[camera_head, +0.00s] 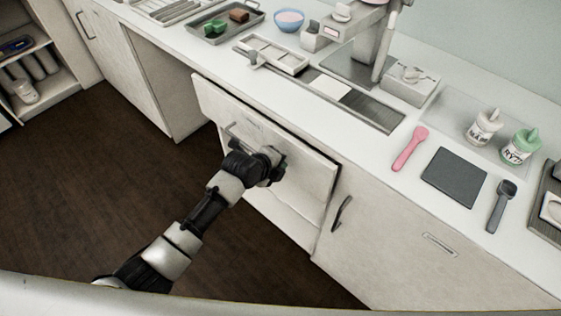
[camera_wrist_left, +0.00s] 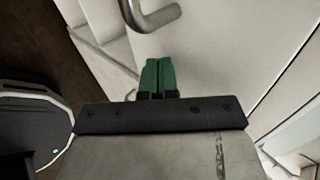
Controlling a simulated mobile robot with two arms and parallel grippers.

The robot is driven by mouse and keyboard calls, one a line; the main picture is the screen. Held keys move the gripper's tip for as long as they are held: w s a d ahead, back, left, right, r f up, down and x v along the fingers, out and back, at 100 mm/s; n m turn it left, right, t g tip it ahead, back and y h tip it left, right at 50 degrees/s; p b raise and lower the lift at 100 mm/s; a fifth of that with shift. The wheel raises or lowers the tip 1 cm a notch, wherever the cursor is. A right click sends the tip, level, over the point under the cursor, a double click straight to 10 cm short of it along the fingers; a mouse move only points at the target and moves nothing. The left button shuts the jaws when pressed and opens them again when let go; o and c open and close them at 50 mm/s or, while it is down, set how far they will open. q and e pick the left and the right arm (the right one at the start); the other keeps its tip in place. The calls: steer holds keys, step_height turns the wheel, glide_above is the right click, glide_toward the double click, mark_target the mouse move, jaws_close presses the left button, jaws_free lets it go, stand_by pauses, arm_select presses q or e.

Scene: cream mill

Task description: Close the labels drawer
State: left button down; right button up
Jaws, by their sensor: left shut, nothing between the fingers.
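The labels drawer (camera_head: 300,160) has a pale front under the counter, and its top edge stands a little out from the counter side. Its bar handle (camera_head: 232,132) is on the left part of the front, and a curved grey metal handle (camera_wrist_left: 150,14) shows at the top of the left wrist view. My left gripper (camera_head: 280,170) is at the drawer front, right of the handle. Its green fingertips (camera_wrist_left: 158,75) are together and empty, pointing at the pale panel; whether they touch it I cannot tell. My right gripper is not in view.
The counter (camera_head: 375,165) above holds a pink spatula (camera_head: 410,148), a dark square mat (camera_head: 454,177), bottles and trays. A cabinet door with a dark handle (camera_head: 341,213) is right of the drawer. Dark floor (camera_head: 85,190) lies open at the left.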

mark_target(288, 155)
arm_select(q)
steer(key=shift+w+d, duration=0.25)
steer(key=shift+w, duration=0.05)
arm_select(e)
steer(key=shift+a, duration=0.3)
